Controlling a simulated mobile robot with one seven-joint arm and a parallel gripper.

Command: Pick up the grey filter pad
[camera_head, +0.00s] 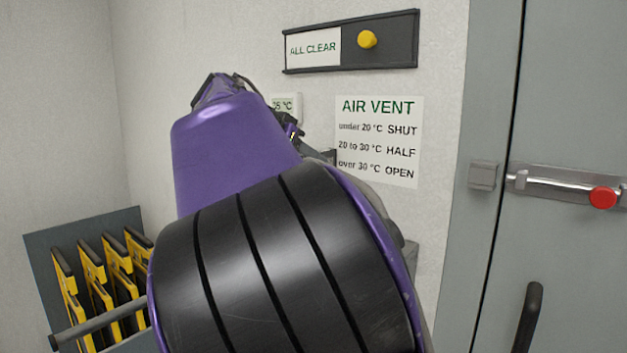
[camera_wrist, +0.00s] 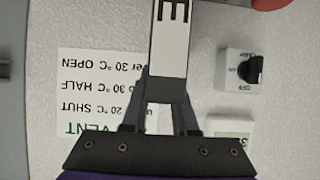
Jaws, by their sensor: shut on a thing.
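In the wrist view my gripper (camera_wrist: 160,100) has its two fingers closed on a dark grey piece (camera_wrist: 166,88). This piece carries a white face with a large black letter and runs out of the top of the picture. I cannot tell whether it is the grey filter pad, and no other grey filter pad is clear in either view. In the head view my own purple and black arm covers the middle, and my gripper is mostly hidden behind it.
A rack (camera_head: 40,250) with yellow-edged plates (camera_head: 98,275) stands at lower left. The wall holds an ALL CLEAR board (camera_head: 352,20), an AIR VENT notice (camera_head: 378,140), a temperature display (camera_wrist: 228,130) and a black dial (camera_wrist: 250,70). A grey door with a red-knobbed latch (camera_head: 602,198) is right.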

